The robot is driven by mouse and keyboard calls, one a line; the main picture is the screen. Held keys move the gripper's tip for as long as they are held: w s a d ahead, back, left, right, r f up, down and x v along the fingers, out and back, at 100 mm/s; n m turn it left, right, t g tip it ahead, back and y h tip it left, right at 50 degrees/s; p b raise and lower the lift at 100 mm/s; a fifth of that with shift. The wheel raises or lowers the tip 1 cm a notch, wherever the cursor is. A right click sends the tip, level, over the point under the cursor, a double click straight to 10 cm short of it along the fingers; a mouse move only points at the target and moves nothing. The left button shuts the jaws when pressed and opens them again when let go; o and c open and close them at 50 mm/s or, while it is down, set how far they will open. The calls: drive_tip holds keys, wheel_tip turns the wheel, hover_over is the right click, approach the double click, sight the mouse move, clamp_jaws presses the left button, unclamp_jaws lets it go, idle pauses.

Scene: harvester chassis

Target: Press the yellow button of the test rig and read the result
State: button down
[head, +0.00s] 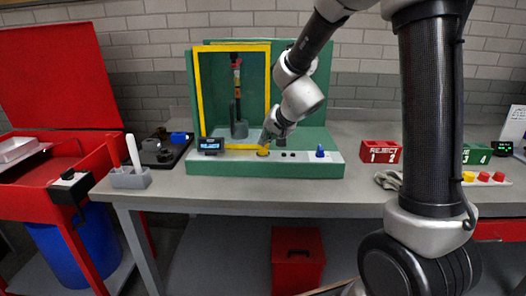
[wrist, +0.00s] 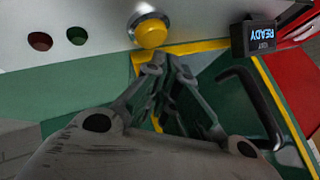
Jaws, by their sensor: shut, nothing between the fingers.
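The green test rig (head: 310,170) stands on the grey bench, with a yellow-framed opening (head: 198,95) at its back. The round yellow button (head: 263,152) is on its pale front panel; it also shows in the wrist view (wrist: 151,31). My gripper (head: 265,139) is shut and empty, pointing down just above the button. In the wrist view its fingertips (wrist: 165,62) are beside the button's edge; I cannot tell whether they touch. The small display (head: 211,144) is lit blue; in the wrist view it (wrist: 260,38) reads "READY", upside down.
A dark upright part with a red piece (head: 237,85) stands behind the yellow frame. Two dark lamps, red (wrist: 40,41) and green (wrist: 77,35), and a blue knob (head: 320,152) sit along the panel. A red REJECT bin (head: 380,152) stands right of the rig.

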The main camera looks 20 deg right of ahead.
drive_tip(key=shift+f, duration=0.45)
drive_tip(key=shift+f, duration=0.45)
idle(0.7)
drive_tip(key=shift+r, duration=0.9)
drive_tip(key=shift+r, duration=2.55)
drive_tip(key=shift+f, duration=0.1)
